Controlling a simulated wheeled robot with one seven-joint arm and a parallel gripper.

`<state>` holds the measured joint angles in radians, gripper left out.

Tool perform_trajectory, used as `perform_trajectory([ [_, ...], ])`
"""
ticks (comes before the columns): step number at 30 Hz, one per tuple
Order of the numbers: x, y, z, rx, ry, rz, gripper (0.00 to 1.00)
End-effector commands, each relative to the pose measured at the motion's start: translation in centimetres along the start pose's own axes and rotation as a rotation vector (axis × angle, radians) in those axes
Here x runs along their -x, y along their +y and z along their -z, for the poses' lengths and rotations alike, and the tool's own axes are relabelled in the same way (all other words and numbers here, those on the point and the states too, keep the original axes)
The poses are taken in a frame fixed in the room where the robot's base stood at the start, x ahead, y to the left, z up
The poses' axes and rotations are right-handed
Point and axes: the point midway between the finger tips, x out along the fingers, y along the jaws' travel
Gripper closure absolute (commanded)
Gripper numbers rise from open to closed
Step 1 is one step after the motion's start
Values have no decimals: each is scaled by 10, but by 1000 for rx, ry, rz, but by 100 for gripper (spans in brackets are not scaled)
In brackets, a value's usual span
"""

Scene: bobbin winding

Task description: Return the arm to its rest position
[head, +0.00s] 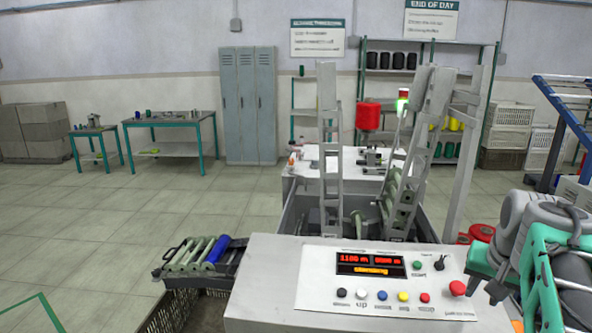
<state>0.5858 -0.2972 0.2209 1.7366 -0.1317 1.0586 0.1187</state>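My arm is folded at the right edge of the head view, with grey rounded links and green parts. My gripper (486,287) seems to be the green and dark end on the left side of the arm, just right of the control panel (385,284). Its fingers are small and partly hidden by the arm, so I cannot tell whether they are open or shut. I see nothing clearly held in it.
A roller tray (188,268) juts out left. Open floor (110,215) lies left. Green-legged tables (172,118) and lockers (249,105) stand behind.

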Motion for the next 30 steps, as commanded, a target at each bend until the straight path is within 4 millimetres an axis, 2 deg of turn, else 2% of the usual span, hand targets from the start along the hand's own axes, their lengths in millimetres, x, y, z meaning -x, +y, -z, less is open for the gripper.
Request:
perform_trajectory([
  [5, -31, 7, -34, 19, -55, -10, 67],
  [8, -49, 10, -64, 34, -92, -18, 67],
  [11, -64, 2, -100, 71, -128, -16, 67],
  [17, -83, -33, -186, 201, -197, 6, 67],
  [18, -84, -44, -206, 247, -208, 17, 67],
  [20, -81, -64, -231, 329, -212, 42, 67],
  [21, -76, -77, -240, 382, -200, 62, 67],
  [24, -59, -109, -243, 486, -150, 111, 67],
  [27, -53, -127, -250, 549, -138, 139, 67],
  [30, -52, -132, -253, 568, -140, 146, 67],
])
